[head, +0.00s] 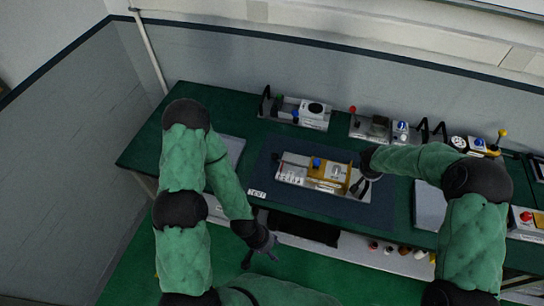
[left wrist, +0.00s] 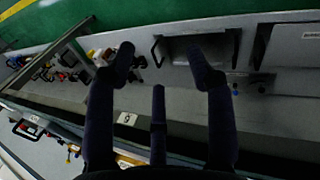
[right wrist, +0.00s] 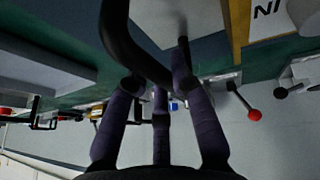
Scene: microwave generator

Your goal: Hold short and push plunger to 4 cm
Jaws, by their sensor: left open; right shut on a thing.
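I cannot make out which part is the plunger or the short. My right gripper (head: 361,186) is at the unit's right end. In the right wrist view its fingers (right wrist: 156,78) are closed around a curved black handle (right wrist: 112,30). My left gripper (head: 266,250) hangs low in front of the bench, away from the unit. In the left wrist view its fingers (left wrist: 160,66) are spread and empty.
Other instruments stand along the back of the green bench, including a white-faced unit (head: 313,110) and a red-knobbed one (head: 365,128). A TEST label (head: 257,193) lies left of the unit. A grey slab (head: 429,207) lies at right.

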